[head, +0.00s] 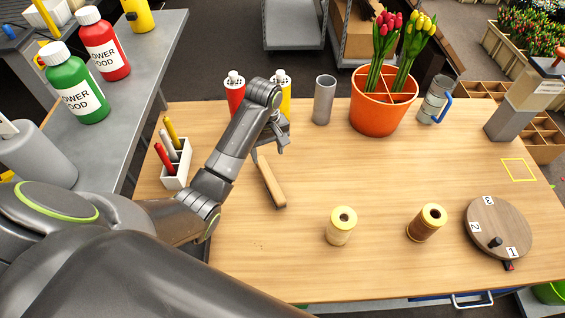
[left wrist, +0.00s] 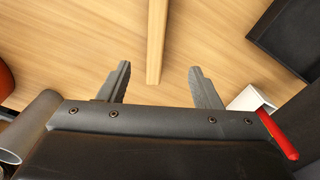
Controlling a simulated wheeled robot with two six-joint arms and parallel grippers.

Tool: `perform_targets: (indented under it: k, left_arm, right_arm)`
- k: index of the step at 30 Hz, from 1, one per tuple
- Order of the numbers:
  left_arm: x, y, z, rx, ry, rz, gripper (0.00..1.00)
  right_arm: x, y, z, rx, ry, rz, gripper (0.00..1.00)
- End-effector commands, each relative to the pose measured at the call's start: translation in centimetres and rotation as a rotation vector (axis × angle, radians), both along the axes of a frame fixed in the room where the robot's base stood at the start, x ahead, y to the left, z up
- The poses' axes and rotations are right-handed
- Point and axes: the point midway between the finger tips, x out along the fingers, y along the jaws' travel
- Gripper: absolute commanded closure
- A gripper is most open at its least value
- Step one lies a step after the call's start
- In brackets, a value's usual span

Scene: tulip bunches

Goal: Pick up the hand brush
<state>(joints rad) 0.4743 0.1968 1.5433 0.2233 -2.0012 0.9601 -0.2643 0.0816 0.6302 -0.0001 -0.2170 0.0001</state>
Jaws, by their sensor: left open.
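The hand brush shows as a long pale wooden handle (head: 270,182) lying on the table, with one end towards me. Its far end is hidden behind my left gripper (head: 281,146), so I cannot see the bristles. In the left wrist view the wooden handle (left wrist: 157,35) runs up from between the two fingertips of my left gripper (left wrist: 158,72). The fingers are spread wide, one on each side of the handle's line, and hold nothing. My right gripper is not in view.
A white pen holder (head: 176,165) stands left of the brush. Red (head: 235,95) and yellow (head: 285,95) bottles stand behind my left gripper, with a grey cylinder (head: 324,100) to their right. Two spools, one pale (head: 340,228), stand nearer.

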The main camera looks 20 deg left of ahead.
Motion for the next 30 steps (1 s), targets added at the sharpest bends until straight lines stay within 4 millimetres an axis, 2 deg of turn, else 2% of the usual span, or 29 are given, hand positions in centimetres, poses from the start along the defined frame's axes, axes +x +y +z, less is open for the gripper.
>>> perform_targets:
  k: [4,10,14,15,21,25,30]
  left_arm:
    - [0.0,0.0,-0.4,0.0,0.003,0.003,0.42]
    - [0.0,0.0,-2.8,0.001,0.002,0.003,0.42]
    - [-0.1,-0.1,-5.5,-0.001,0.006,0.004,0.42]
    - [-0.1,-0.1,-5.8,-0.002,0.007,0.004,0.42]
    - [-0.1,-0.1,-9.9,-0.001,0.006,0.003,0.42]
    - [0.0,0.0,-11.3,0.001,0.004,0.002,0.42]
    - [0.0,-0.1,-12.1,0.001,0.002,0.002,0.42]
  right_arm:
    - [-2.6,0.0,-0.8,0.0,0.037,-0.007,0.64]
    - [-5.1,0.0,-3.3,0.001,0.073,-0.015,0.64]
    - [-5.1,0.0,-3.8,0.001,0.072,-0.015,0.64]
    - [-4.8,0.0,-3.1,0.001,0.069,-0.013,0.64]
    - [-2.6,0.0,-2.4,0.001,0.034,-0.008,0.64]
    - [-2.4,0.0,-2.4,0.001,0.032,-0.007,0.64]
    - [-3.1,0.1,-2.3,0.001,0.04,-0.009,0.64]
